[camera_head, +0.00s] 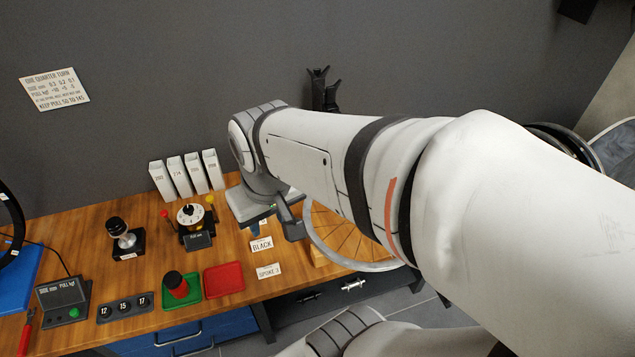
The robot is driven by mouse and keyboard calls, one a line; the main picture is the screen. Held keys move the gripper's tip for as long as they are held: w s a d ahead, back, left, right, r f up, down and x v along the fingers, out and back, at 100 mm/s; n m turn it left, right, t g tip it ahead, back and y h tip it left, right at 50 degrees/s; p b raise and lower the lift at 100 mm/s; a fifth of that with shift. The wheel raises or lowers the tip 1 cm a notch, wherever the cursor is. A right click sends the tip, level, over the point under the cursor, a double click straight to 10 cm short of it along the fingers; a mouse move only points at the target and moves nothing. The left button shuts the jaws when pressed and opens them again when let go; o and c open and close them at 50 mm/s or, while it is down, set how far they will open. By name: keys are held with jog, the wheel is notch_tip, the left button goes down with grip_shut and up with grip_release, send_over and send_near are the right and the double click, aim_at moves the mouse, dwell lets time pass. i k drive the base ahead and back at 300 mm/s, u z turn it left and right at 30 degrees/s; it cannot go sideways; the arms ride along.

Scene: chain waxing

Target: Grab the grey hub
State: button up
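A silver-grey hub-like piece with a black knob top (122,236) stands upright on a black base at the left part of the bench. I cannot be sure that it is the grey hub. My gripper (272,229) hangs over the bench to the right of it, well apart from it, beside the wheel. Its two dark fingers appear spread, with nothing seen between them. My arm hides much of the right side of the bench.
A dial device (191,215) stands between the grey piece and my gripper. A green tray (194,296) holds a red and black piece; a red tray (224,278) is empty. A spoked wheel (318,248) lies partly behind my arm. White binders (180,177) stand along the wall.

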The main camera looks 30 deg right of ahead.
aim_at(359, 283)
jog(key=z, duration=0.45)
jog(key=k, duration=1.3)
jog(key=z, duration=0.55)
jog(key=i, duration=1.05)
jog(key=z, duration=0.05)
